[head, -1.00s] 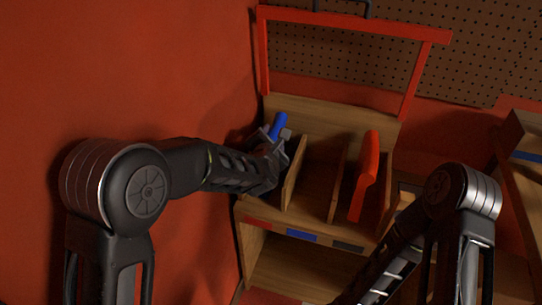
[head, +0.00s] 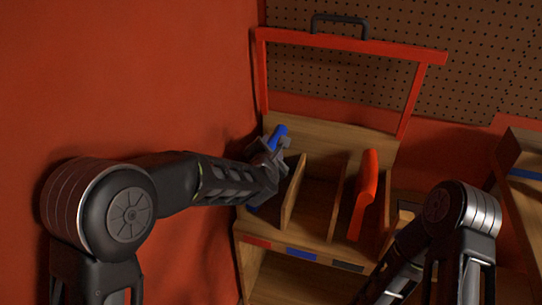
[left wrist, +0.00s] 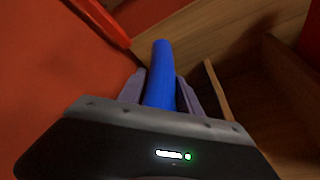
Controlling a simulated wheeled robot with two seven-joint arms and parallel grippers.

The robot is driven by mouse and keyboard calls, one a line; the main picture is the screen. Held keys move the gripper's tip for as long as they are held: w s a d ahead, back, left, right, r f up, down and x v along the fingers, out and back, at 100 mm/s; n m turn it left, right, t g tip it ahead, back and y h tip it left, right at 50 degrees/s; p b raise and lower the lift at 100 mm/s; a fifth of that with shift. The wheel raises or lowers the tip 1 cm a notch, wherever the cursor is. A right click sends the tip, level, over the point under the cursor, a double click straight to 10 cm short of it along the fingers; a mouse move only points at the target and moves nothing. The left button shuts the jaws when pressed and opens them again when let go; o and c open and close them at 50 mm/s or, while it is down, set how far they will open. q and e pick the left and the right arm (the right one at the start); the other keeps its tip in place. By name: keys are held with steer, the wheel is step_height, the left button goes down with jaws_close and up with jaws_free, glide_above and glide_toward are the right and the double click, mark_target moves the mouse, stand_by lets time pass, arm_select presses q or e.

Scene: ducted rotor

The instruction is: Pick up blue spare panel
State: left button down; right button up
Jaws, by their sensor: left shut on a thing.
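The blue spare panel (head: 278,134) shows as a narrow blue edge in the head view, at the left compartment of a wooden rack. My left gripper (head: 273,150) is shut on it. In the left wrist view the blue panel (left wrist: 161,75) stands between the two fingers of my left gripper (left wrist: 160,90). A bit of blue also shows below the gripper in the head view; the rest of the panel is hidden by my gripper and arm. My right arm is at the lower right of the head view, and its gripper is out of the picture.
The wooden rack (head: 320,145) has upright dividers (head: 293,190) and red, blue and dark labels on its front edge. A red panel (head: 365,190) stands in a compartment to the right. A red frame (head: 350,43) rises behind. A red wall (head: 130,80) is close on the left.

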arm_select(q)
step_height(320, 180, up, 7)
steer(key=shift+f+p, duration=0.15)
steer(key=shift+p, duration=0.5)
